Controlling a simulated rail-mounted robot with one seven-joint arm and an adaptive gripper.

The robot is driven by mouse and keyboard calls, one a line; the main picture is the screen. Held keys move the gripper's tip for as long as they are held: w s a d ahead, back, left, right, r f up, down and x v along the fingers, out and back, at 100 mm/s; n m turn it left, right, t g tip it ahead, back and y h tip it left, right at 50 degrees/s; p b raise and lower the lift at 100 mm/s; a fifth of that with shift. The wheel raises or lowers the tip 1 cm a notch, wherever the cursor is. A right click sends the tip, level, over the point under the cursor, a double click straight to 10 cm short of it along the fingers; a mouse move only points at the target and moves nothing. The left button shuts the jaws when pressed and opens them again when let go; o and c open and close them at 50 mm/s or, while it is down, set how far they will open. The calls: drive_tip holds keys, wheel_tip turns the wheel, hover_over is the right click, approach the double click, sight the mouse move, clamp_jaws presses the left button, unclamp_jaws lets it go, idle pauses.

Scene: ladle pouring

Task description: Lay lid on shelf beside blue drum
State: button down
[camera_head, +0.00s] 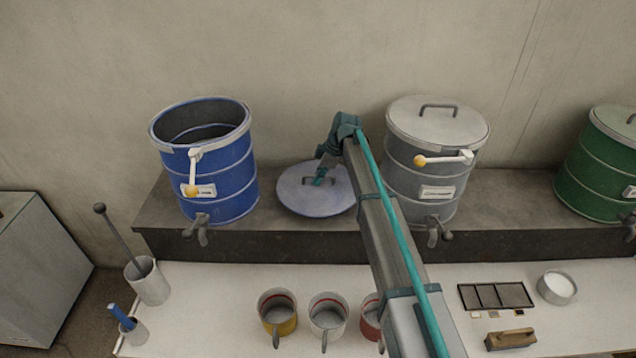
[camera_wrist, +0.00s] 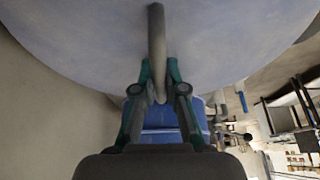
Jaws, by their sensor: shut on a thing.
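The lid (camera_head: 296,198) is a round pale blue-grey disc with a bar handle. It lies flat at the shelf (camera_head: 270,235), between the blue drum and the grey drum; whether it fully touches the shelf I cannot tell. The blue drum (camera_head: 215,165) stands open to its left, without a cover. My gripper (camera_head: 320,180) is shut on the lid's handle. In the wrist view my gripper (camera_wrist: 160,85) has its two teal fingers on the handle (camera_wrist: 157,45), and the lid (camera_wrist: 80,35) fills the top. My arm hides the lid's right edge.
A grey drum (camera_head: 430,165) with its lid on stands just right of my gripper. A green drum (camera_head: 600,165) is at the far right. Taps stick out at the shelf's front. Several mugs, including a yellow one (camera_head: 278,312), stand on the white counter (camera_head: 220,290) below.

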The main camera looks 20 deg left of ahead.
drive_tip(key=shift+w+a+f+p, duration=0.1)
drive_tip(key=shift+w+f+p, duration=0.1)
drive_tip(key=shift+f+p, duration=0.45)
drive_tip(key=shift+w+a+f+p, duration=0.15)
drive_tip(key=shift+f+p, duration=0.2)
drive_tip(key=shift+f, duration=1)
drive_tip(key=shift+f, duration=0.2)
drive_tip(key=c, duration=1.2)
unclamp_jaws()
drive_tip(key=shift+r, duration=0.15)
drive_tip(key=b+v, duration=0.3)
drive_tip(key=v, duration=0.9)
drive_tip(key=shift+r, duration=0.1)
